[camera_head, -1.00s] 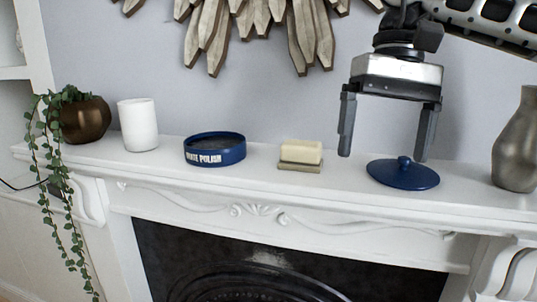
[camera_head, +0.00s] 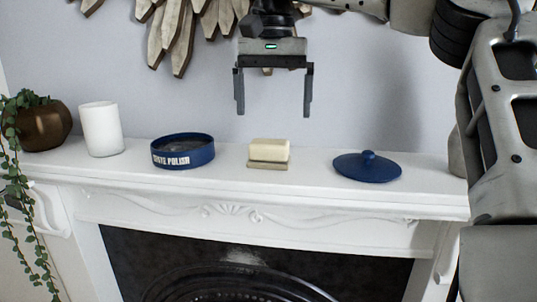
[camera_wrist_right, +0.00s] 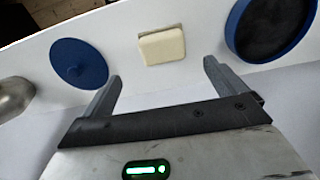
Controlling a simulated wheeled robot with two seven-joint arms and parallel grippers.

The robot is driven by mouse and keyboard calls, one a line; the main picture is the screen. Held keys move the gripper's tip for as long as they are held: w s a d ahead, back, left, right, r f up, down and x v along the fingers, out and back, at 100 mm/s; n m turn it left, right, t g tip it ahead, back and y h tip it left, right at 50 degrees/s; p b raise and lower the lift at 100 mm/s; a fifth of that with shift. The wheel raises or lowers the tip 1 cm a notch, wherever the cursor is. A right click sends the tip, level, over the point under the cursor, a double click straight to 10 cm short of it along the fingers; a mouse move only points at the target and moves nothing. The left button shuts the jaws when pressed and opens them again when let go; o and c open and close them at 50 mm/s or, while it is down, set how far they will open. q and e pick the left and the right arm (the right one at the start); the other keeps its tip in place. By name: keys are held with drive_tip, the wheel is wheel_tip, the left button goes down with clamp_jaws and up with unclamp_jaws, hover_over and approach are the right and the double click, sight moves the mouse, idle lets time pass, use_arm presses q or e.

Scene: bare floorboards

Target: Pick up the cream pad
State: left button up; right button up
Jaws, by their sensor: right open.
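The cream pad (camera_head: 269,150) lies on a small beige block or holder (camera_head: 268,165) on the white mantel shelf, between the blue tin and the blue lid. It also shows in the right wrist view (camera_wrist_right: 162,46), beyond the fingertips. My right gripper (camera_head: 273,112) is open and empty, pointing down above the pad and apart from it. In the right wrist view its two fingers (camera_wrist_right: 162,70) are spread, with the pad ahead of the gap between them. My left gripper is not in view.
A blue open tin (camera_head: 183,156) stands left of the pad and a blue lid (camera_head: 367,168) lies to its right. A white cup (camera_head: 101,130) and a brown plant pot (camera_head: 45,127) stand further left. A wooden wall ornament (camera_head: 180,35) hangs above the mantel shelf (camera_head: 225,178).

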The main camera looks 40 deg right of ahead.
sight(270, 140)
drive_tip(key=f, duration=0.8)
drive_tip(key=shift+w+a+f, duration=0.1)
drive_tip(key=shift+a+f, duration=0.15)
drive_tip(key=shift+f, duration=0.05)
drive_tip(key=c, duration=1.1)
